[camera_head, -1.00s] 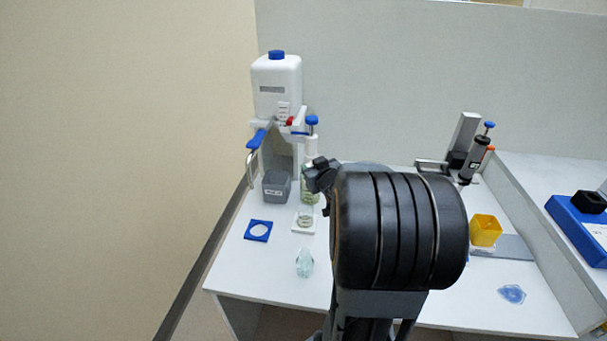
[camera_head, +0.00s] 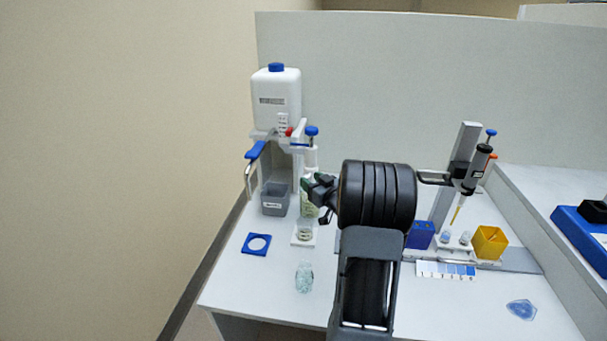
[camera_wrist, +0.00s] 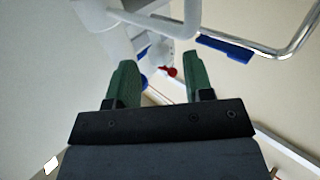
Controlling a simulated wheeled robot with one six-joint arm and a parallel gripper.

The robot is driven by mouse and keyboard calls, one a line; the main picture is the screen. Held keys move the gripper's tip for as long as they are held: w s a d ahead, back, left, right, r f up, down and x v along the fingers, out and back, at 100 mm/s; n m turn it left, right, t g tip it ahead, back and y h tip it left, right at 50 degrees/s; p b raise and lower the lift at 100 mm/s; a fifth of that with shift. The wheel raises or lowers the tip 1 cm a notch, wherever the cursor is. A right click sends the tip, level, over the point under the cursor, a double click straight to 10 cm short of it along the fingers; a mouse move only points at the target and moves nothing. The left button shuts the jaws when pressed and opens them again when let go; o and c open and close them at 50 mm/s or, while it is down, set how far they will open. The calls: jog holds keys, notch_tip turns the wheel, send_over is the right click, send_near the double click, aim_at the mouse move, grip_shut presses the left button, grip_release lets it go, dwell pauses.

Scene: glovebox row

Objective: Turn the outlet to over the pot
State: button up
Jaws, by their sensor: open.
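The outlet is a bent metal tube (camera_head: 249,178) with a blue grip (camera_head: 256,150), under the white canister (camera_head: 276,98) at the back left. Its tube end hangs left of a grey, labelled pot (camera_head: 275,202), not over its middle. In the wrist view the metal tube (camera_wrist: 297,38) and blue grip (camera_wrist: 226,47) are upper right, beyond my fingers. My gripper (camera_head: 313,190) is right of the outlet, close to the clear bottle with a blue top (camera_head: 309,180). Its green fingers show in the wrist view (camera_wrist: 158,76), apart, with nothing between them.
A red knob (camera_head: 289,132) is beside the outlet mount. A blue ring plate (camera_head: 257,244), a small jar on a white square (camera_head: 304,236) and a clear glass piece (camera_head: 304,278) lie in front. A pipette stand (camera_head: 455,180) and yellow box (camera_head: 490,242) are right.

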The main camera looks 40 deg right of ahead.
jog(key=shift+w, duration=2.4)
grip_shut()
